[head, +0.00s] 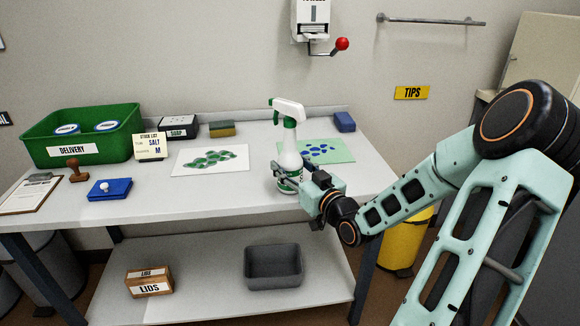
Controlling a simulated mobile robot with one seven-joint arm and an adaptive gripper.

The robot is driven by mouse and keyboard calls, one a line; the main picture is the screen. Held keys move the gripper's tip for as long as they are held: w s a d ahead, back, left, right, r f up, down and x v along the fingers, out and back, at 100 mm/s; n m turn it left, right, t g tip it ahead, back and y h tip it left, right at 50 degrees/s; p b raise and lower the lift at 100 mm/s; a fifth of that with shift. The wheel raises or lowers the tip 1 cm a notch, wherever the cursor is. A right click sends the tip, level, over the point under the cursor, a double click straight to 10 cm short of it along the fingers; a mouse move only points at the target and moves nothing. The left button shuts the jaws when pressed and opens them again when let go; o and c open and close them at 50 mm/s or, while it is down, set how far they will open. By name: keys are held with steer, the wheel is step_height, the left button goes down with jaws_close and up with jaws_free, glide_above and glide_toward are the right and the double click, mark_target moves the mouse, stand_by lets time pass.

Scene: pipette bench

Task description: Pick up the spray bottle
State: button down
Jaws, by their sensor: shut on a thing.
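The spray bottle (290,158) is white with a green collar and a white trigger head. It is upright at the right part of the bench. My gripper (286,179) reaches in from the right and is shut around the bottle's lower body. The gripper partly hides the bottle's lower part. I cannot tell whether the bottle's base touches the bench top.
The bench (180,210) also bears a green delivery bin (85,143), a blue pad (110,189), a stamp (75,170), a clipboard (28,195) and a sponge (222,129). Patterned sheets lie beside the bottle. A grey tub (273,267) and lids box (149,281) sit below.

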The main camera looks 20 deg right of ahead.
mark_target(288, 142)
steer(key=shift+r, duration=0.2)
steer(key=shift+r+p, duration=0.85)
steer(key=s+r+p, duration=0.1)
steer(key=r, duration=0.1)
steer(key=s+r+p, duration=0.1)
steer(key=p, duration=0.1)
steer(key=s+r+p, duration=0.1)
steer(key=r+p, duration=0.1)
steer(key=shift+a+r, duration=0.3)
steer(key=shift+a, duration=0.1)
steer(key=s+r+p, duration=0.1)
steer(key=s+p, duration=0.1)
steer(key=s+a+r+p, duration=0.1)
steer(key=s+r+p, duration=0.1)
steer(key=p, duration=0.1)
steer(key=shift+r+p, duration=0.2)
steer(key=shift+p, duration=0.15)
steer(key=shift+s+r+p, duration=0.1)
steer(key=shift+p, duration=0.45)
